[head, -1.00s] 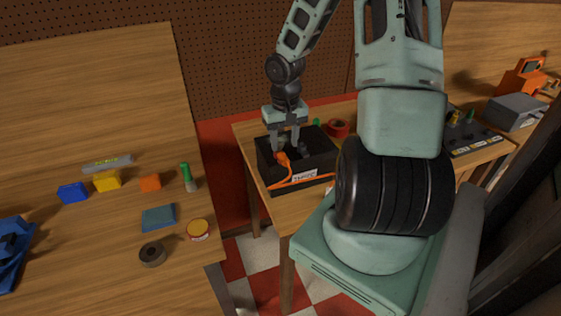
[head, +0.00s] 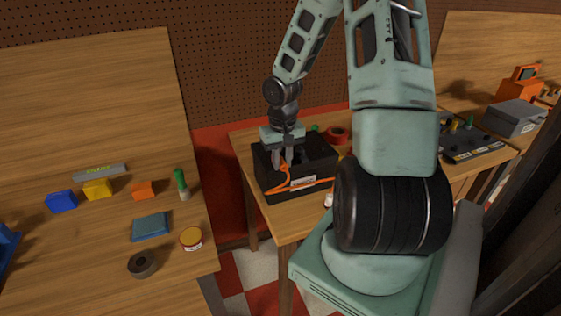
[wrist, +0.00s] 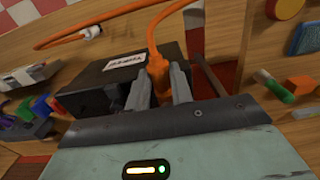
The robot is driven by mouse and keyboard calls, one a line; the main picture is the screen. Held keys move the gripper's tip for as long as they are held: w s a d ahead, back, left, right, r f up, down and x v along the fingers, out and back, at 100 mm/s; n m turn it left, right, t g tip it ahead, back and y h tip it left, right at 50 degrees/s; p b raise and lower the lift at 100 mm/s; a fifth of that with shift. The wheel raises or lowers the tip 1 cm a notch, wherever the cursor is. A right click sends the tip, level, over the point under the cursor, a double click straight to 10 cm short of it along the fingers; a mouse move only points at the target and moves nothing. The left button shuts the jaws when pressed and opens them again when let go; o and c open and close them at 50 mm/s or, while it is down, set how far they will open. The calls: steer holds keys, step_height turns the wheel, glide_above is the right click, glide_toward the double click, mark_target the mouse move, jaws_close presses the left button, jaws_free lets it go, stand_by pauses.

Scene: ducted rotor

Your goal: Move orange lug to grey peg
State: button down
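My gripper (head: 282,160) is over the left front part of an open black box (head: 318,164) on the far table. In the wrist view, the two grey fingers (wrist: 158,88) are closed on either side of the orange lug (wrist: 157,68), at the end of an orange cable (wrist: 150,28). The cable arches away from the fingers and also runs along the box's labelled front wall in the head view (head: 312,187). The box shows in the wrist view (wrist: 95,88) beside the fingers. I cannot clearly make out the grey peg; the box's inside is dark and partly hidden.
A red tape roll (head: 338,134) lies behind the box. The left table holds a blue block (head: 62,201), a yellow block (head: 98,190), an orange block (head: 144,190), a green-capped marker (head: 181,184) and a dark ring (head: 142,264). A gap separates the tables.

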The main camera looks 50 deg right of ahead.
steer(key=shift+s+a, duration=0.5)
steer(key=shift+s, duration=0.3)
steer(key=shift+s+a, duration=0.5)
steer(key=shift+s, duration=0.3)
steer(key=shift+r, duration=0.1)
steer(key=shift+s+a+r+p, duration=0.15)
steer(key=shift+s+r+p, duration=0.1)
steer(key=shift+r+p, duration=0.45)
steer(key=shift+s+a+r+p, duration=0.1)
steer(key=shift+s+r+p, duration=0.1)
steer(key=shift+r+p, duration=0.5)
steer(key=shift+r, duration=0.1)
